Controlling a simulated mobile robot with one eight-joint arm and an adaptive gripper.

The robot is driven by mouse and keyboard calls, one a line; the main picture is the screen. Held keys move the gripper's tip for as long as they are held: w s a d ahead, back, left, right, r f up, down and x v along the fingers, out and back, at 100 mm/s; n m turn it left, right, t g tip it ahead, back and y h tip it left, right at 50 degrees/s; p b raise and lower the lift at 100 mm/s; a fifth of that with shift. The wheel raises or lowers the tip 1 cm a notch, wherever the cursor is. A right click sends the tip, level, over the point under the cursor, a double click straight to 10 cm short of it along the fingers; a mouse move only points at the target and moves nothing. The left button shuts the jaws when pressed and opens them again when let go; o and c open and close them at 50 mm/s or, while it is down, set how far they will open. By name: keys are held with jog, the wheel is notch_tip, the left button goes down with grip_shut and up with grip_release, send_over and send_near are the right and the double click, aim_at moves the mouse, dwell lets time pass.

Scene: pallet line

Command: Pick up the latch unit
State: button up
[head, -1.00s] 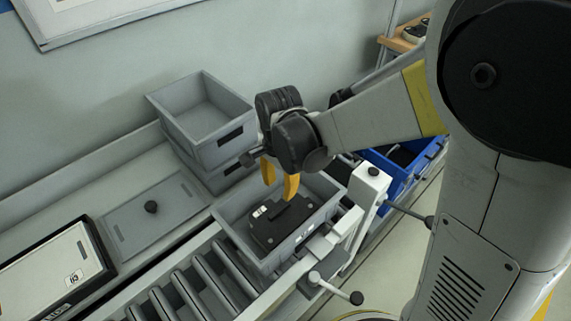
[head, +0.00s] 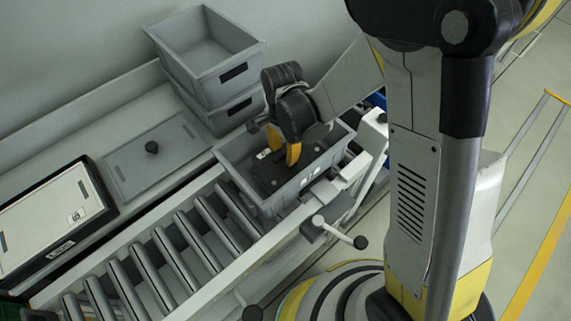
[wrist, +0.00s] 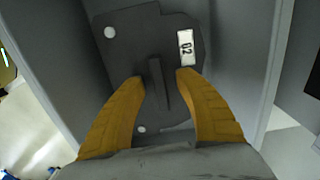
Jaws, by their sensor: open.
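The latch unit (wrist: 136,48) is a dark plate with a raised bar in its middle, a white label marked 02 and light round spots near its corners. It lies inside a grey bin (head: 237,184) on the roller conveyor; in the head view the latch unit (head: 268,181) is partly hidden by my gripper. My gripper (head: 283,157) points down into the bin with its yellow fingers. In the wrist view my gripper (wrist: 163,80) is open, one finger on each side of the raised bar. I cannot tell whether the fingers touch the plate.
The bin walls stand close around the gripper. Stacked grey bins (head: 206,58) stand behind it. Conveyor rollers (head: 165,262) run clear in front.

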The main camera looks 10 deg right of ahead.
grip_shut()
dwell(0.3)
